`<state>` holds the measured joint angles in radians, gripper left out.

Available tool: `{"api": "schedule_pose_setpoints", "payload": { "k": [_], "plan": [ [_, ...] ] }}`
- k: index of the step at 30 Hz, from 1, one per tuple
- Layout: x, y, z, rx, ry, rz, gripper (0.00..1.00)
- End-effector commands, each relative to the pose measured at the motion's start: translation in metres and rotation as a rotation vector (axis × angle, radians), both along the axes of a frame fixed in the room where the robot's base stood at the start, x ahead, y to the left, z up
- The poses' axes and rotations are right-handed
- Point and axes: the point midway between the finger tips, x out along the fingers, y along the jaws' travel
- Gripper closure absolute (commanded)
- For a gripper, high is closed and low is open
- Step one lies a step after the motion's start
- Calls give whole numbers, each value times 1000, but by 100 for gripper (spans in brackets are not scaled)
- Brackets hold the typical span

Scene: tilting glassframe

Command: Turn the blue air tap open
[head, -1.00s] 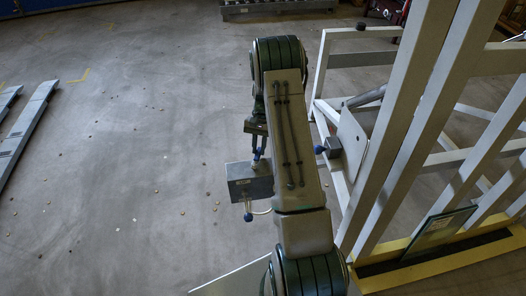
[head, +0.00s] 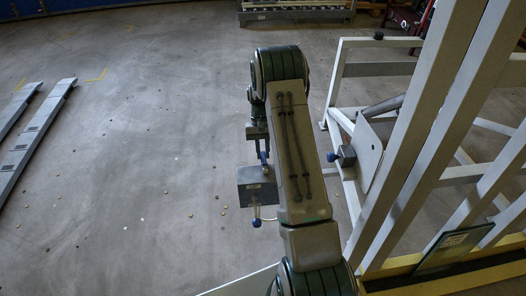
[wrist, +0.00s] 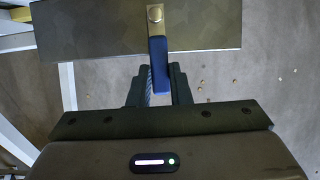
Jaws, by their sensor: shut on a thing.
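The blue air tap is a flat blue lever (wrist: 158,66) on a brass-coloured pivot at the edge of a grey metal box (wrist: 90,28). My gripper (wrist: 160,86) is shut on the lever, with one dark finger on either side of it. In the head view the box (head: 257,187) stands left of my arm, and the blue lever (head: 263,157) shows small above it. In the wrist view the lever points from the pivot towards my gripper.
A blue knob (head: 256,222) hangs below the box. Right of my arm stands a white tilting frame (head: 425,120) with another blue knob (head: 331,157) on a small dark box. Ramps (head: 32,125) lie far left. The floor between is open, with small scattered bits.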

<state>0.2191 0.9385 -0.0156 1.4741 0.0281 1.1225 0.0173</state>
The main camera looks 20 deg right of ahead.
Motion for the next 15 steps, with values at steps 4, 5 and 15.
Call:
{"api": "schedule_pose_setpoints", "payload": {
  "k": [4,5,15],
  "plan": [
    [2,0,1,0,-7,4,100],
    [2,0,1,0,-7,4,100],
    [1,0,1,0,-3,2,60]
  ]
}}
